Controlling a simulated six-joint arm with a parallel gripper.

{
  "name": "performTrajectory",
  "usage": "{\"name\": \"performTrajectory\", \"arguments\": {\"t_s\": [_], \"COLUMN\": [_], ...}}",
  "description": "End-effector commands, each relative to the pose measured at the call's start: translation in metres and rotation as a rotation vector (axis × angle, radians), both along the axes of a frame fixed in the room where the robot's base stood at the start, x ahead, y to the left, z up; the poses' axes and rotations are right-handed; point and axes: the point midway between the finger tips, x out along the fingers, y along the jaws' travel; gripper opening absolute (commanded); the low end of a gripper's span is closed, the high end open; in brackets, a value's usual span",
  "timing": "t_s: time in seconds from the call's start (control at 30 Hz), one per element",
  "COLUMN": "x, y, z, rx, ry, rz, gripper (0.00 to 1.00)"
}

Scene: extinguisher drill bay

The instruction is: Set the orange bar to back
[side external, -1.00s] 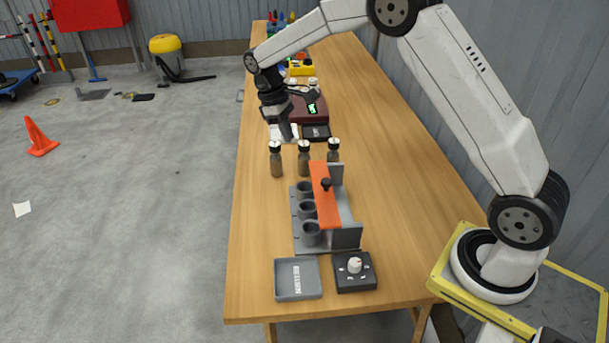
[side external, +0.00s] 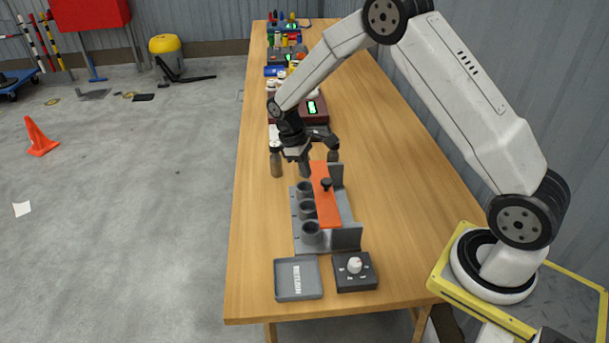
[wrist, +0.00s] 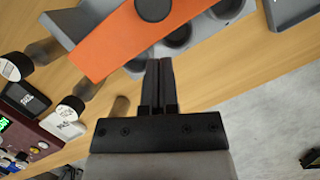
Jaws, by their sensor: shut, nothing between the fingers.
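The orange bar (side external: 328,205) lies along the top of a grey rack (side external: 347,237), with a black knob (side external: 326,184) on it. Three round cups (side external: 311,232) are in a row left of the bar. In the wrist view the bar (wrist: 105,48) crosses the upper left, its knob (wrist: 154,8) cut by the top edge. Contact with the bar cannot be told.
Bottles stand beyond the rack, one left (side external: 276,162) and one right (side external: 333,156); my gripper hides the space between. The table is clear at right.

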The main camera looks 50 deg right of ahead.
Motion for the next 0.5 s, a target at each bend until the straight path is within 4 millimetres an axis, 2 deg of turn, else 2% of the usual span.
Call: {"name": "performTrajectory", "arguments": {"t_s": [0.2, 0.5], "x": [-0.016, -0.022], "y": [-0.006, -0.007], "z": [-0.002, -0.004], "rx": [-0.001, 0.0], "ry": [0.001, 0.0], "rz": [-0.001, 0.0], "gripper": [0.0, 0.0]}}
